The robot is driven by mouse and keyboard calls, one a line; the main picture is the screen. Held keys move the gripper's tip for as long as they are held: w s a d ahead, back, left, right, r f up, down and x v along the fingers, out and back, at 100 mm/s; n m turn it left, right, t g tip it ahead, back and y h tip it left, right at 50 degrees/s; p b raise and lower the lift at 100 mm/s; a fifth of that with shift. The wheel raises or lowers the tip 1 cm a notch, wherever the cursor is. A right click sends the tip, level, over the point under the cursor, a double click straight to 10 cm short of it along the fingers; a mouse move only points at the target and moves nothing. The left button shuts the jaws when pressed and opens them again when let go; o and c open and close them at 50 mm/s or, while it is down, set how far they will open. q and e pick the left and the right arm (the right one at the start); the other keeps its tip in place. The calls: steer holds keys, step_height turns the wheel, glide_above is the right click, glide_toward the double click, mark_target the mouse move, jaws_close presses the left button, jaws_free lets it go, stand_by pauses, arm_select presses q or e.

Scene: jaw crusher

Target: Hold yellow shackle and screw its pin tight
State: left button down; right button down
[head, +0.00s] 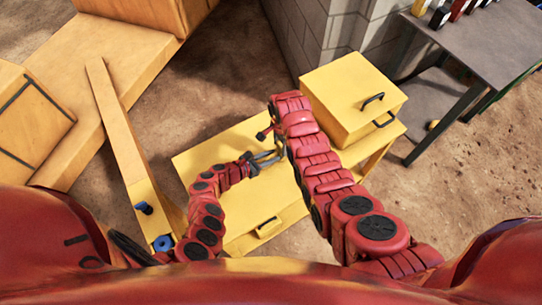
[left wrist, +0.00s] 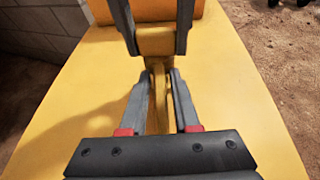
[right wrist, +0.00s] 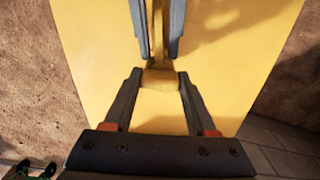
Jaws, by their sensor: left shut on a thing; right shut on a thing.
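The yellow shackle (left wrist: 158,82) is held between my two grippers above a yellow surface. My left gripper (left wrist: 161,85) is shut on its narrow part, and the right wrist view shows this narrow part (right wrist: 157,35) too. My right gripper (right wrist: 158,80) is shut on a wider yellow block (right wrist: 160,79) at the other end, which looks like the pin's end. The grippers face each other along one line. In the head view, the left gripper (head: 262,162) and right gripper (head: 275,145) meet closely, and the shackle is too small to make out. The thread is hidden.
The yellow bench (head: 205,160) lies below the grippers, with a drawer handle at its front. A yellow box (head: 345,85) with a dark handle stands on its right end. A dark table (head: 485,45) is at the far right. A yellow beam (head: 120,140) stands left.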

arm_select(q)
steer(key=shift+w+d+r, duration=0.1)
steer(key=shift+d+r, duration=0.2)
steer(key=shift+d, duration=0.1)
arm_select(e)
steer(key=shift+s+a+f, duration=0.2)
steer(key=shift+s+f, duration=0.05)
steer(key=shift+s, duration=0.1)
steer(key=shift+c, duration=1.8)
jaws_free()
steer(key=shift+m, duration=0.3)
arm_select(q)
steer(key=shift+a+f, duration=0.1)
arm_select(e)
steer(key=shift+o, duration=1.2)
steer(key=shift+w, duration=0.15)
arm_select(q)
steer(key=shift+f, duration=0.1)
arm_select(e)
steer(key=shift+w+d, duration=0.1)
arm_select(q)
steer(key=shift+a, duration=0.1)
steer(key=shift+a, duration=0.1)
arm_select(e)
steer(key=shift+w+r, duration=0.1)
steer(key=shift+r, duration=0.05)
steer(key=shift+d, duration=0.1)
